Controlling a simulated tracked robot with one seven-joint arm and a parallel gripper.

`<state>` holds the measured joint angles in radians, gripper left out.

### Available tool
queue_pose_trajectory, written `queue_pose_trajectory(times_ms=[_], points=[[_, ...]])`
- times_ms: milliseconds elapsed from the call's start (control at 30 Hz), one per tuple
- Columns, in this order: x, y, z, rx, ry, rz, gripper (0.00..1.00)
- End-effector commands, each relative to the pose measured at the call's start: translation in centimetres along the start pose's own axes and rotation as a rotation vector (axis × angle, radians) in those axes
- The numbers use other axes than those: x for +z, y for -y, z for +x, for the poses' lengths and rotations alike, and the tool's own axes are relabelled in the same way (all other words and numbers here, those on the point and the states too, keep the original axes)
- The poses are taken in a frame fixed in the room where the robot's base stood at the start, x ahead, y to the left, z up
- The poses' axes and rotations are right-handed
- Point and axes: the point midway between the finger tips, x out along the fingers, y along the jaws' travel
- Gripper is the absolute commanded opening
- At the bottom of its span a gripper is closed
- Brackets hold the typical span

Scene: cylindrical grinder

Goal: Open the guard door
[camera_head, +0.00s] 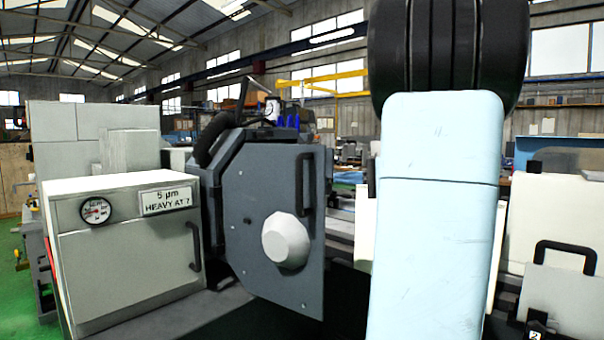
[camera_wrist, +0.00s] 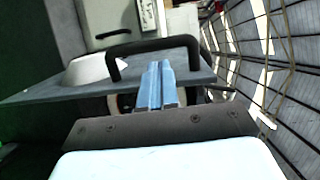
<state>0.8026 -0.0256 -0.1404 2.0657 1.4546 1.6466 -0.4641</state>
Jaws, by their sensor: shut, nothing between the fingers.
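The guard door, a dark grey panel (camera_head: 255,215), stands in the middle of the head view. It bears a white blunt cone (camera_head: 287,240) and a black upright handle (camera_head: 306,185) near its right edge. In the wrist view the panel (camera_wrist: 60,90), the cone (camera_wrist: 88,68) and the handle (camera_wrist: 150,46) show close up. My gripper (camera_wrist: 160,66) is shut and empty. Its blue fingertips appear within the handle's loop in the picture, close to the bar; I cannot tell if they touch it. My gripper is not visible in the head view.
A light grey cabinet (camera_head: 125,245) with a gauge, a label and its own handle stands left of the door. A black hose (camera_head: 212,140) runs above. White panels with a black handle (camera_head: 565,255) stand at the right. My arm blocks the view right of centre.

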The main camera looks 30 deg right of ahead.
Motion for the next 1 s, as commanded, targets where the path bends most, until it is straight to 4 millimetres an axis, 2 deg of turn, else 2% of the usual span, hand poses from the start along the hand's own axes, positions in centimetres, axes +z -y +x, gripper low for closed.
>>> queue_pose_trajectory(times_ms=[100,233,367,700,1000], points=[[-1.6,0.5,-1.5,-0.053,-0.033,-0.009,0.0],[-1.9,0.8,-1.2,-0.069,-0.039,-0.014,0.0],[-1.9,0.8,0.4,-0.068,-0.037,-0.014,0.0],[-2.1,1.2,5.9,-0.066,-0.038,-0.012,0.0],[-2.2,1.3,8.1,-0.066,-0.039,-0.013,0.0]])
